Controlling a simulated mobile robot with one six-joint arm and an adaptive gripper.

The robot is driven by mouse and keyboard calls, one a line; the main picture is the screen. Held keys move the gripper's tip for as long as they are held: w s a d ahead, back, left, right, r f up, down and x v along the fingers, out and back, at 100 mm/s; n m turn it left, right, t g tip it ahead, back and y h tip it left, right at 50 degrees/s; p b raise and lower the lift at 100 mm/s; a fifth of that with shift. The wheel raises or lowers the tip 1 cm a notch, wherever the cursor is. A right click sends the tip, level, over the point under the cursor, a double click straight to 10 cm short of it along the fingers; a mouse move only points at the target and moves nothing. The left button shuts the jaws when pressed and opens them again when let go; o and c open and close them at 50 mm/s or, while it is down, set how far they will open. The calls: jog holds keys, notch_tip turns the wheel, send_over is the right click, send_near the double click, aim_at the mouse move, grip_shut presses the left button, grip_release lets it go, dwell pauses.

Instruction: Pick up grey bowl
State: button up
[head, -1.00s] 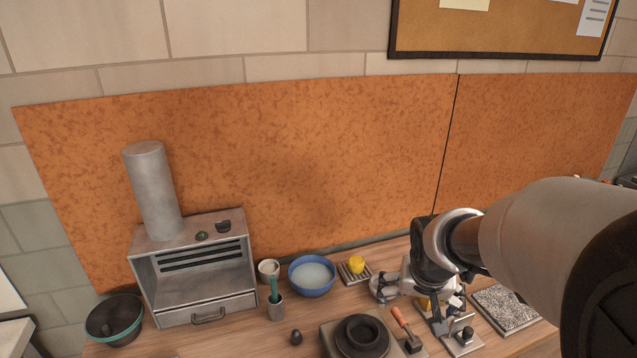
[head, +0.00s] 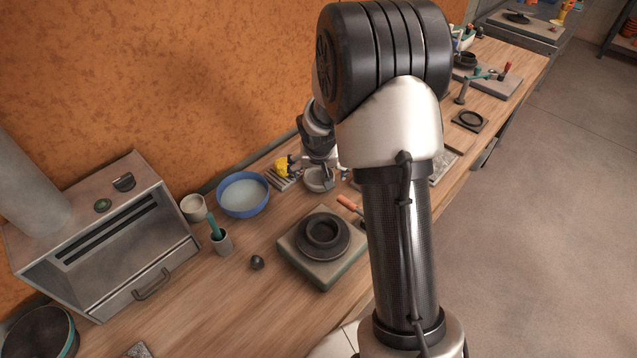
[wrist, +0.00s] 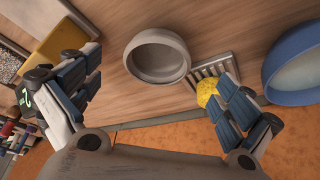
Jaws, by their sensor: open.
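The grey bowl (wrist: 157,55) stands upright and empty on the wooden bench in the wrist view, ahead of and between my spread fingers. It also shows in the head view (head: 319,181), partly hidden by my arm. My gripper (wrist: 153,68) is open, with one finger on each side of the bowl's line and nothing held. In the head view my gripper (head: 305,163) is over the bench by the bowl, mostly behind my arm. I cannot tell its height over the bowl.
A yellow sponge (wrist: 206,92) lies on a slatted rack (wrist: 225,65) close to my right-hand finger. A blue bowl of water (head: 243,197) stands beyond it. A square slab (head: 320,277) bears a dark ring-shaped piece. An ochre block (wrist: 62,42) is by the left-hand finger.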

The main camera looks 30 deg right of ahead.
aim_at(319, 178)
jog(key=b+x, duration=0.2)
jog(key=x, duration=0.5)
jog(key=shift+w+d+f, duration=0.15)
jog(key=shift+w+f, duration=0.05)
jog(key=shift+r, duration=0.1)
jog(key=c, duration=1.2)
